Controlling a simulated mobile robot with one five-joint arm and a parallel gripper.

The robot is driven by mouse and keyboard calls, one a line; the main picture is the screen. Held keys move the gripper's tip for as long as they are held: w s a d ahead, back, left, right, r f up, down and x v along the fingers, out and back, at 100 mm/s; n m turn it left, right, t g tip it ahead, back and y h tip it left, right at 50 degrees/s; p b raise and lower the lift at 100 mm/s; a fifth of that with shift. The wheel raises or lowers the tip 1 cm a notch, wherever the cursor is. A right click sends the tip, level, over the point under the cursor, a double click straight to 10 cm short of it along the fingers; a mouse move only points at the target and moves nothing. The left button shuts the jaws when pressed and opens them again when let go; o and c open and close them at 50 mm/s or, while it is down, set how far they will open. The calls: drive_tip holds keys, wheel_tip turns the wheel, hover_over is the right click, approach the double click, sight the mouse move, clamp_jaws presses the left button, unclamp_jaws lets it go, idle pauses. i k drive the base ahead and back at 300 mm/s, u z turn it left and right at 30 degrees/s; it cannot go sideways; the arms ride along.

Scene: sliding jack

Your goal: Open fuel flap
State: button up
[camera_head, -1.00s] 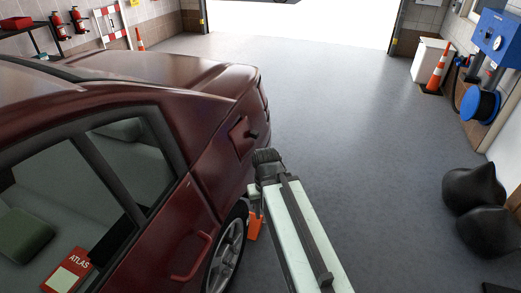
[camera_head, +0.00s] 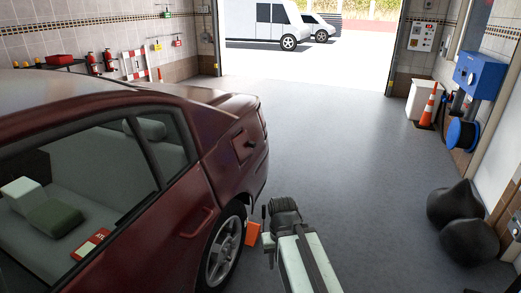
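The dark red car (camera_head: 180,100) fills the left of the view, its rear toward the garage opening. The fuel flap (camera_head: 242,145) is a squarish panel on its rear side, above and behind the rear wheel. A small dark knob (camera_head: 252,144) stands out at its right side; I cannot tell whether the flap is ajar. My gripper (camera_head: 268,222), at the end of my pale arm, is beside the car, below and right of the flap in the picture and apart from it. The dark wrist partly hides its fingers, so their opening is unclear.
An orange object (camera_head: 252,233) is by the rear wheel (camera_head: 222,252), close left of my gripper. Dark sacks (camera_head: 455,203), an orange cone (camera_head: 429,106) and a blue wall unit (camera_head: 479,75) are on the right. The floor (camera_head: 350,150) between is clear.

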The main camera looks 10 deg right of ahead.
sight(243, 148)
drive_tip(key=z, duration=0.9)
drive_tip(key=i, duration=1.55)
drive_tip(key=u, duration=1.65)
